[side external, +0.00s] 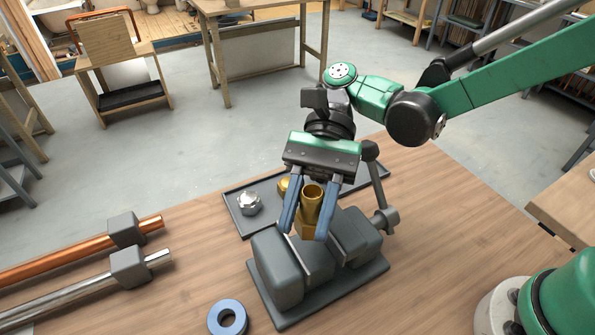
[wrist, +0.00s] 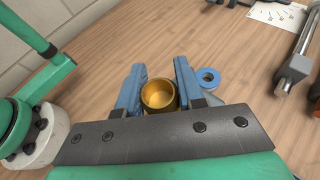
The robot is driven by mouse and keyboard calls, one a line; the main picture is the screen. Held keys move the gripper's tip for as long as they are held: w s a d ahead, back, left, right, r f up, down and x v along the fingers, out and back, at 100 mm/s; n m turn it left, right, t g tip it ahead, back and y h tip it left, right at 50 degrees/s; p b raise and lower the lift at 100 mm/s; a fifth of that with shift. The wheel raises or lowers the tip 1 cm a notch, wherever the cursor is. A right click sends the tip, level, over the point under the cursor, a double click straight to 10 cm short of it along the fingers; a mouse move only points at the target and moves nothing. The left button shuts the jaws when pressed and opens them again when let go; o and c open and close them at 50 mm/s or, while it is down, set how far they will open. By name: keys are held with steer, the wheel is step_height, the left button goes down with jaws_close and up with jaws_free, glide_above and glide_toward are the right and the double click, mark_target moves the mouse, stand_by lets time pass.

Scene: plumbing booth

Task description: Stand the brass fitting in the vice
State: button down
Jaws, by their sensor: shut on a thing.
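The brass fitting (side external: 312,203) is upright, its round open mouth facing up, between the two blue fingers of my gripper (side external: 307,214). In the wrist view its round mouth (wrist: 158,95) shows between the fingertips (wrist: 158,83). My gripper is shut on it. The grey vice (side external: 278,268) stands on a flat base on the bench, with a gap between its two jaw blocks. The fitting's wider lower part is at this gap, near the top of the jaws. I cannot tell whether it touches the jaws or the vice floor, as the finger and jaws hide its bottom.
A dark tray (side external: 240,222) behind the vice holds a silver fitting (side external: 249,203) and another brass piece (side external: 283,185). A blue ring (side external: 228,317) lies in front. A copper pipe (side external: 75,250) and a steel pipe (side external: 80,292) lie in grey blocks at left. A vice handle (side external: 384,217) stands at right.

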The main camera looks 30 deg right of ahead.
mark_target(306, 238)
steer(key=shift+f, duration=2.2)
steer(key=shift+f, duration=0.1)
jaws_free()
steer(key=shift+r, duration=2.5)
